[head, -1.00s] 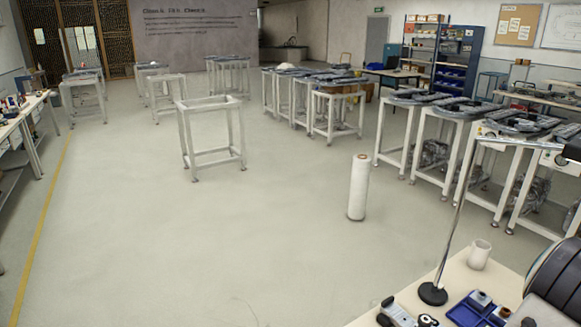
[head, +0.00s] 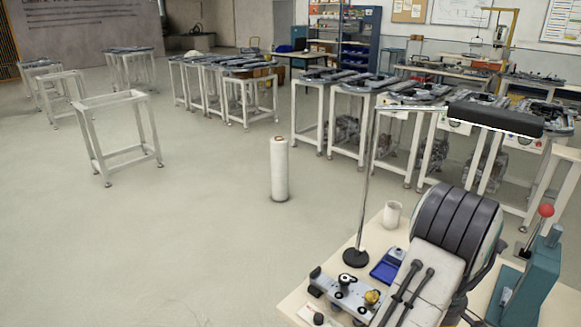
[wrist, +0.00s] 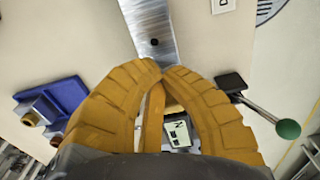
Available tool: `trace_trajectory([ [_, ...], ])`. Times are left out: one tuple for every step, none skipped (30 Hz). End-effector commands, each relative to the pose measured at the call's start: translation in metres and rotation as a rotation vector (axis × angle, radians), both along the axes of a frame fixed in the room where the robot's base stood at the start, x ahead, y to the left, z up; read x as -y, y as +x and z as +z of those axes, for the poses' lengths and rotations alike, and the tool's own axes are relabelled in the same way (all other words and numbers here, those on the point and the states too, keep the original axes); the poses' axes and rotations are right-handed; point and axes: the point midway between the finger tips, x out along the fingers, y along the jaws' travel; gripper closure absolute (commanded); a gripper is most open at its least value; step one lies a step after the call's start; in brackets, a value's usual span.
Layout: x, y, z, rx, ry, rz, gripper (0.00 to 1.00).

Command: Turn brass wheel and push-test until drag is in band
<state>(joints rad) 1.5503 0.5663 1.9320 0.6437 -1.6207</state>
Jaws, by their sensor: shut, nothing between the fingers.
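The brass wheel (head: 372,297) is a small gold knob on a silver fixture (head: 345,292) with black knobs, on the bench at the bottom right of the head view. A small display marked N (wrist: 180,134) shows behind the fingers. In the head view the gripper is not clearly visible.
A blue tray (head: 387,266), a white cup (head: 392,214) and a lamp stand (head: 356,258) share the bench. A teal press with a red-knobbed lever (head: 546,211) stands at the right. A green-knobbed lever (wrist: 288,129) is right of my fingers. A white roll (head: 279,170) stands on open floor.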

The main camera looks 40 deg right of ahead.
Motion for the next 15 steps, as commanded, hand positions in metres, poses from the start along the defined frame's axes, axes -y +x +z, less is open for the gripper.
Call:
trace_trajectory([
  [-0.001,0.003,0.0,0.0,0.003,0.005,1.0],
  [-0.001,0.004,0.0,0.0,0.003,0.005,1.0],
  [-0.001,0.005,0.0,0.0,0.003,0.005,1.0],
  [-0.001,0.005,0.0,0.0,0.003,0.005,1.0],
  [-0.001,0.006,0.0,0.0,0.002,0.005,1.0],
  [-0.001,0.007,0.0,0.0,0.002,0.005,1.0],
  [-0.001,0.008,0.0,0.0,0.002,0.005,1.0],
  [-0.001,0.009,0.0,0.0,0.002,0.005,1.0],
  [-0.001,0.01,0.0,0.0,0.002,0.005,1.0],
  [-0.001,0.011,0.0,0.0,0.002,0.005,1.0],
  [-0.002,0.012,0.0,0.0,0.002,0.004,1.0],
  [-0.002,0.013,0.0,0.0,0.002,0.004,1.0],
  [-0.002,0.013,0.0,0.0,0.002,0.005,1.0],
  [-0.002,0.014,0.0,0.0,0.002,0.005,1.0],
  [-0.002,0.015,0.0,0.0,0.002,0.005,1.0],
])
